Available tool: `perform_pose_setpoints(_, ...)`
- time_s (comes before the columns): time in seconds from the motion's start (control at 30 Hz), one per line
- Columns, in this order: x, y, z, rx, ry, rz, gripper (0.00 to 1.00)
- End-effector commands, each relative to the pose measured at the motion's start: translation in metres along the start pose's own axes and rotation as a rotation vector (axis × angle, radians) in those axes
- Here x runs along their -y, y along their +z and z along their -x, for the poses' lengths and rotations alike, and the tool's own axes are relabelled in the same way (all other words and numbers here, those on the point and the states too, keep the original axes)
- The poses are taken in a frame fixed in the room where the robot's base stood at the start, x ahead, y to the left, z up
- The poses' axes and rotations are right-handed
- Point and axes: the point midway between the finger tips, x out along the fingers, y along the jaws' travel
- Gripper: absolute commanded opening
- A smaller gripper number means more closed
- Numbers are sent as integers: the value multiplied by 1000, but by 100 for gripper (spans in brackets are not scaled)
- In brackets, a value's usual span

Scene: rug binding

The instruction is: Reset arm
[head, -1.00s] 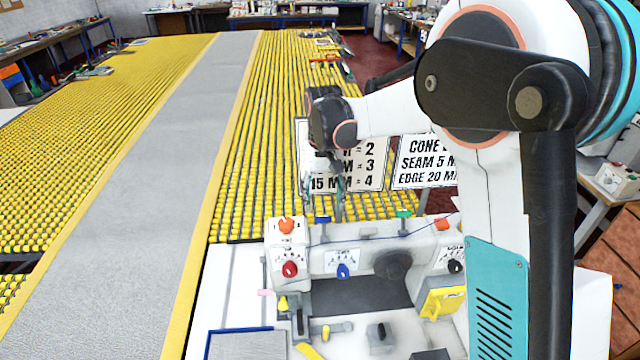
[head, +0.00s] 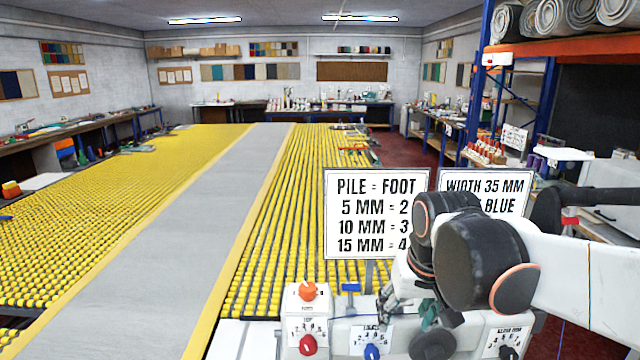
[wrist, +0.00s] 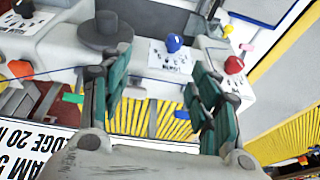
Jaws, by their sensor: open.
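My gripper (wrist: 160,70) is open, with its two teal fingers apart and nothing between them in the wrist view. In the head view my gripper (head: 388,298) hangs over the top of the white sewing machine (head: 338,332), partly hidden by my own wrist. The machine carries a red knob (head: 308,344), a blue knob (head: 372,351) and an orange top knob (head: 307,291). In the wrist view the blue knob (wrist: 174,43) and the red knob (wrist: 233,65) lie beyond the fingers. I cannot tell the exact gap to the machine.
A sign listing pile and foot (head: 372,212) stands behind the machine, and a second sign (head: 487,190) is partly hidden by my arm. A grey rug strip (head: 190,215) lies on the yellow roller table (head: 90,225) at left. Shelving (head: 545,105) stands at right.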

Motion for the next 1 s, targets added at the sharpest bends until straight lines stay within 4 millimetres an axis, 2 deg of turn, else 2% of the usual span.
perform_pose_setpoints(0.03, -6, 18, -11, -25, 1, -1, 57)
perform_pose_setpoints(0.1, -12, 37, -16, -62, 3, 0, 57)
perform_pose_setpoints(0.4, -36, 116, -56, -220, 17, 4, 57)
perform_pose_setpoints(0.5, -42, 136, -70, -263, 24, 7, 57)
perform_pose_setpoints(0.7, -48, 158, -86, -315, 32, 9, 57)
perform_pose_setpoints(0.97, -48, 160, -86, -324, 33, 11, 57)
perform_pose_setpoints(1.0, -48, 160, -86, -323, 33, 11, 52)
